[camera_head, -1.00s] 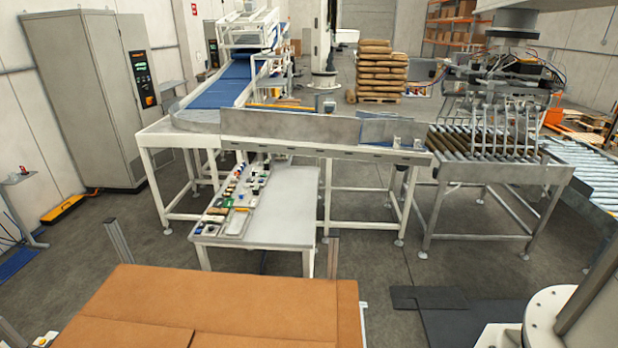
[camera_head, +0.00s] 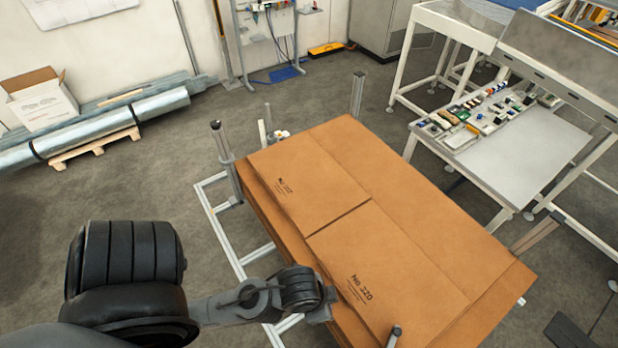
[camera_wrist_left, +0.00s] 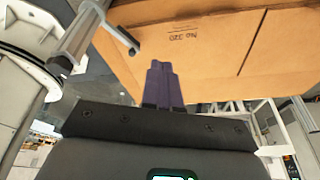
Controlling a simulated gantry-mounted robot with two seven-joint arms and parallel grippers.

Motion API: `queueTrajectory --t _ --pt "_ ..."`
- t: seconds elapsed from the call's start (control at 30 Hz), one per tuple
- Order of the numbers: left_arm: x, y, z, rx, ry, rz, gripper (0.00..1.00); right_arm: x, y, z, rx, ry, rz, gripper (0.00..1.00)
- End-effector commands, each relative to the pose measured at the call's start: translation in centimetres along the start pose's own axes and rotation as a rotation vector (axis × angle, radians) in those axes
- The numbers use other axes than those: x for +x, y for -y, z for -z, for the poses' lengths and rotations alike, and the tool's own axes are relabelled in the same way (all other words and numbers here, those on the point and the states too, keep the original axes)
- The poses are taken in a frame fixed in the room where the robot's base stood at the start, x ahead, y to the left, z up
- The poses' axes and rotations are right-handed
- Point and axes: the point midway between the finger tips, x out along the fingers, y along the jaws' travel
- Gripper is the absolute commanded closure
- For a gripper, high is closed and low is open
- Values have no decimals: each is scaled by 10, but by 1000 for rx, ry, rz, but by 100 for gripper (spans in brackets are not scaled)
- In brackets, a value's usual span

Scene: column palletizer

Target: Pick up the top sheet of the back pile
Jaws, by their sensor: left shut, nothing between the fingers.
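Brown cardboard sheets lie stacked on a rack in the head view. A printed sheet (camera_head: 305,180) lies at the far left and another marked "No 320" (camera_head: 390,270) lies nearer, with a dark seam between them. A wide plain brown area (camera_head: 430,195) lies along their right side. I cannot tell which is the back pile. My left arm comes in from the lower left and ends beside the stack's near left edge; its fingers cannot be made out there. In the left wrist view my left gripper (camera_wrist_left: 160,66) is shut and empty, in front of the printed cardboard (camera_wrist_left: 200,55). My right gripper is not in view.
Upright posts (camera_head: 226,160) stand around the stack, one close to the fingers in the wrist view (camera_wrist_left: 118,27). A white table (camera_head: 525,155) with small parts stands at the right. Pipes (camera_head: 110,125) and an open box (camera_head: 42,98) lie at the far left.

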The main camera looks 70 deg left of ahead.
Motion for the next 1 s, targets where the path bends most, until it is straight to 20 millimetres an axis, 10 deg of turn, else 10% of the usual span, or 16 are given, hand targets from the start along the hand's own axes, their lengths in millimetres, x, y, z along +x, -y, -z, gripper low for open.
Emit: queueTrajectory --t 0.33,0.57,1.0 --pt "0 0 0 0 0 0 98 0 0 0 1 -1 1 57" --pt "0 0 0 0 0 0 65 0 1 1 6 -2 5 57" --pt "0 0 1 -90 -3 0 65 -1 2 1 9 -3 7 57"
